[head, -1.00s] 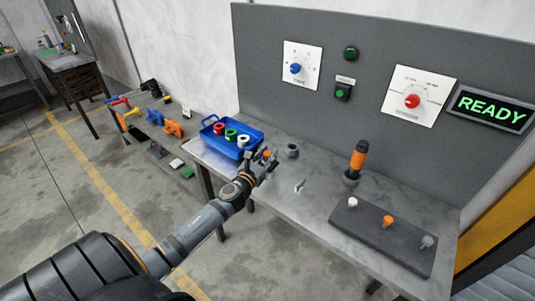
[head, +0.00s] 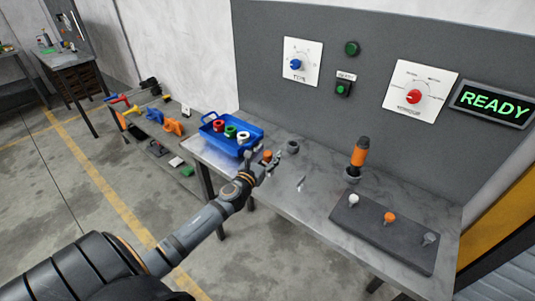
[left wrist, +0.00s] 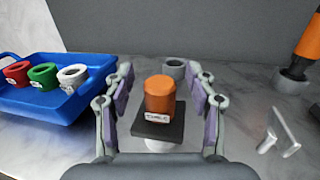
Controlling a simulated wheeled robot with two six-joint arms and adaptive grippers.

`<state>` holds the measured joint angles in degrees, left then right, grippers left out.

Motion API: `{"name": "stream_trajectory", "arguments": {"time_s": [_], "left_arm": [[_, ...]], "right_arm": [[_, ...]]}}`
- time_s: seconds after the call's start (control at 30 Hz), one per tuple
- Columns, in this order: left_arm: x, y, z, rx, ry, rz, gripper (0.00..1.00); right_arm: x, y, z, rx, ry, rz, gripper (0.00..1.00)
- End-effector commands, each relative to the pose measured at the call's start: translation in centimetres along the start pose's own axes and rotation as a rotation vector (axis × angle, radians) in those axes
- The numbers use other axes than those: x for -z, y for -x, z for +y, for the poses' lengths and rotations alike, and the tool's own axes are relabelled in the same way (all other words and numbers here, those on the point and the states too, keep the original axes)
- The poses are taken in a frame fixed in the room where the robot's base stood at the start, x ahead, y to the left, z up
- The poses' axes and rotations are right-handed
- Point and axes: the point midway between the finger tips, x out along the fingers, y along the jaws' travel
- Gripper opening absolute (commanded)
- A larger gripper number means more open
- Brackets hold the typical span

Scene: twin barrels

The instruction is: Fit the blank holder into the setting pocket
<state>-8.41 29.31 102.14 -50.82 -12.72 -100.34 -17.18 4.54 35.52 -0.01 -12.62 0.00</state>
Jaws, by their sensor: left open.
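An orange cylinder on a black square plate with a pale base (left wrist: 160,97) stands upright between the fingers of my left gripper (left wrist: 161,82). It carries a small white label that I cannot read clearly. In the head view the orange top (head: 267,155) shows just beyond my left gripper (head: 262,166). That gripper is open, with a finger on each side and gaps to the cylinder. A grey ring-shaped socket (head: 292,147) sits on the bench behind the cylinder; it also shows in the left wrist view (left wrist: 174,68). Which part is the setting pocket is not marked. My right gripper is out of view.
A blue tray (head: 210,139) with red, green and white rings stands left of the gripper. An orange-handled tool (head: 359,153) stands in a grey socket to the right. A small metal bracket (left wrist: 279,133) lies nearer. A dark board (head: 372,240) holds white, orange and grey knobs.

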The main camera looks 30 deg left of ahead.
Motion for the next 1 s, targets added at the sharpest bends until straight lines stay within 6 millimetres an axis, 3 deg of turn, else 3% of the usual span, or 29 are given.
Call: {"name": "stream_trajectory", "arguments": {"time_s": [0.17,0.27,0.5,0.7,1.0], "left_arm": [[0.2,0.3,0.1,-0.001,-0.002,0.004,0.56],[0.3,1.6,0.1,0.0,-0.006,0.006,0.56],[0.3,7.2,0.0,0.003,-0.009,0.008,0.56],[0.2,10.7,0.0,0.001,-0.006,0.005,0.56],[0.0,12.1,0.0,0.0,0.0,0.0,0.56]], "right_arm": [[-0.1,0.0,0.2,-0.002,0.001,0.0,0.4],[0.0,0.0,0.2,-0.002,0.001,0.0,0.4],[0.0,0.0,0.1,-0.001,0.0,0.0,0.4],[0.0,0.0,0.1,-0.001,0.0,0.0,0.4],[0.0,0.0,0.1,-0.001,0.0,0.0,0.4]]}}
